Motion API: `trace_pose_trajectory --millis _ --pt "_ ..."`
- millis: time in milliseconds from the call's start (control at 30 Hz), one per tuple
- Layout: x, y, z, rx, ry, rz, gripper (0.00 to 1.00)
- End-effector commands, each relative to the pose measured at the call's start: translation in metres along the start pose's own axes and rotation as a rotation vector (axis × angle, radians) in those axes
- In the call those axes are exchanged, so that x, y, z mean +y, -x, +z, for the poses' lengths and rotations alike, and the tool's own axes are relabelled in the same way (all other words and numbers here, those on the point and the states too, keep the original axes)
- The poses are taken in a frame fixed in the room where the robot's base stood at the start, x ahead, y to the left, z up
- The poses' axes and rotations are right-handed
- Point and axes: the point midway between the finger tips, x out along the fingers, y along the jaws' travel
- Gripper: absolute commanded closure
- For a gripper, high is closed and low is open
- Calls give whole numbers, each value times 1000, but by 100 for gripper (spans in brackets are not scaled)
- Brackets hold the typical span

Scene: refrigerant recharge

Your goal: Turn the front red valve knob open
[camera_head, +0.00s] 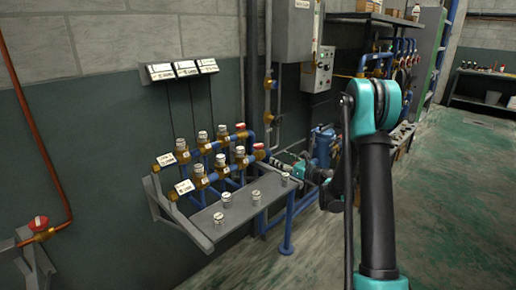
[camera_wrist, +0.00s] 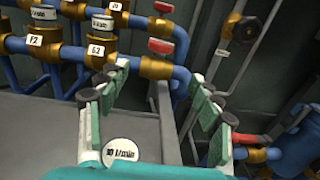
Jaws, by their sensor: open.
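The front red valve knob (camera_head: 258,146) sits at the right end of the nearer blue pipe row. In the wrist view the front red knob (camera_wrist: 161,46) is just beyond my fingertips, on a brass body (camera_wrist: 157,68). The back red knob (camera_head: 241,126) ends the farther pipe row; it also shows in the wrist view (camera_wrist: 163,8). My gripper (camera_wrist: 160,72) is open and empty, its fingers to either side of the front valve's line. No contact with the knob is visible. In the head view my gripper (camera_head: 301,168) is right of the front knob, partly hidden by my arm.
A grey shelf (camera_head: 205,222) with several small cylinders lies below the pipes. Labelled brass fittings (camera_wrist: 98,45) stand left of the front knob. Another red-handled valve (camera_wrist: 250,138) and a blue tank (camera_head: 323,146) are to the right. The floor (camera_head: 445,215) at right is clear.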

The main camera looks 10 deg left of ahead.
Motion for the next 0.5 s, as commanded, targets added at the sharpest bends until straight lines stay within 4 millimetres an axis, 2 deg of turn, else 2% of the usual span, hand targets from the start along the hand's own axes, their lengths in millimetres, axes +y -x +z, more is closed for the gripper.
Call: trace_pose_trajectory --millis 500 --pt "1 -103 1 -2 -3 1 35"
